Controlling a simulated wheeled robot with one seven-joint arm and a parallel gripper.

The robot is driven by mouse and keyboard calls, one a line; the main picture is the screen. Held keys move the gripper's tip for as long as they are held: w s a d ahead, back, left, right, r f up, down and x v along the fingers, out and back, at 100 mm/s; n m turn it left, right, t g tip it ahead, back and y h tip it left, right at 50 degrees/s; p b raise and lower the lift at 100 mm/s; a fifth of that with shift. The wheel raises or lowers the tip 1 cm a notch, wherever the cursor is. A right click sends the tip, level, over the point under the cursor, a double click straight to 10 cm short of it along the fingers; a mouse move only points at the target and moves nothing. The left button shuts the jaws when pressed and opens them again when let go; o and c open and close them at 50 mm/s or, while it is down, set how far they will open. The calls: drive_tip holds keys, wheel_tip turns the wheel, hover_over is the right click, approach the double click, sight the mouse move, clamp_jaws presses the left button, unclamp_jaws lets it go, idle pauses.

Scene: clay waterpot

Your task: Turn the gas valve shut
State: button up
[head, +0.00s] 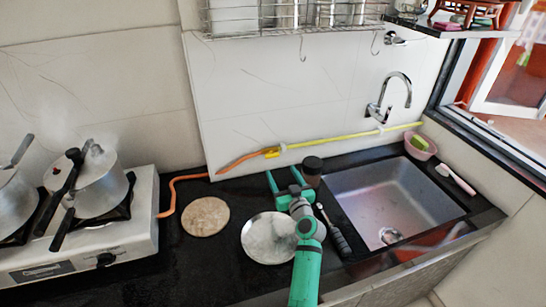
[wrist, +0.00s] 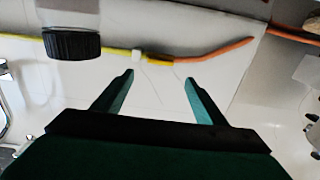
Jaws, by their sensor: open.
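A yellow hose (head: 345,135) runs along the wall and meets an orange hose (head: 240,161) at a small fitting (head: 271,152) that looks like the gas valve. Its handle is too small to make out. In the wrist view the fitting (wrist: 160,58) lies beyond the fingertips, beside a white clip (wrist: 138,56). My gripper (head: 283,177) is open and empty above the counter, in front of the wall and apart from the fitting. Its two green fingers also show in the wrist view (wrist: 159,77).
A jar with a dark lid (head: 313,166) stands close beside my gripper, and its lid shows in the wrist view (wrist: 72,45). A metal plate (head: 262,248) and a round board (head: 206,216) lie on the counter. A gas stove (head: 140,235) with pots is left, a sink (head: 395,195) right.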

sight(272, 156)
drive_tip(key=x, duration=0.8)
drive_tip(key=shift+w, duration=0.2)
drive_tip(key=shift+w+a, duration=0.25)
drive_tip(key=shift+w, duration=0.05)
drive_tip(key=c, duration=1.1)
